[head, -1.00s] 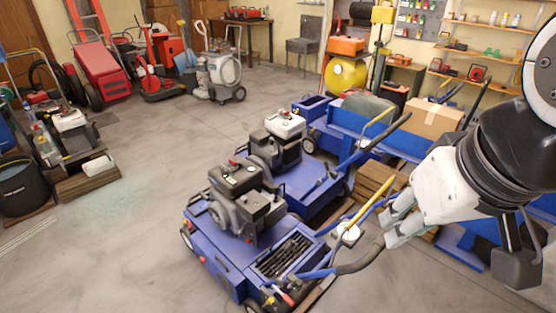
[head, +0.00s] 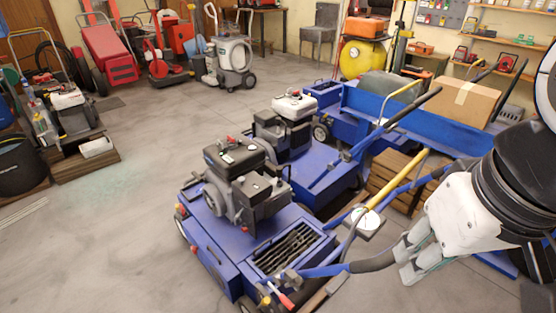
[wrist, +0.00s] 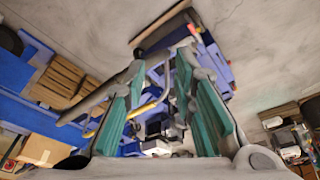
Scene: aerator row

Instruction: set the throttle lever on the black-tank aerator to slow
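The black-tank aerator (head: 240,240) stands nearest me in the head view, a blue machine with a dark engine and black tank (head: 235,152) on top. Its blue handle ends in a dark grip (head: 373,263). A small red-tipped lever (head: 284,299) shows low at its rear; I cannot tell whether it is the throttle lever, or its setting. My gripper (head: 406,262) is beside the end of the dark grip in the picture; contact cannot be told. In the wrist view its green-padded fingers (wrist: 165,105) are apart, with no object clearly held between them.
A second blue aerator with a white-topped tank (head: 295,105) stands just behind. A yellow bar (head: 397,180) and a white disc (head: 367,219) are near the handle. Wooden pallets (head: 395,180) and a cardboard box (head: 465,102) lie to the right.

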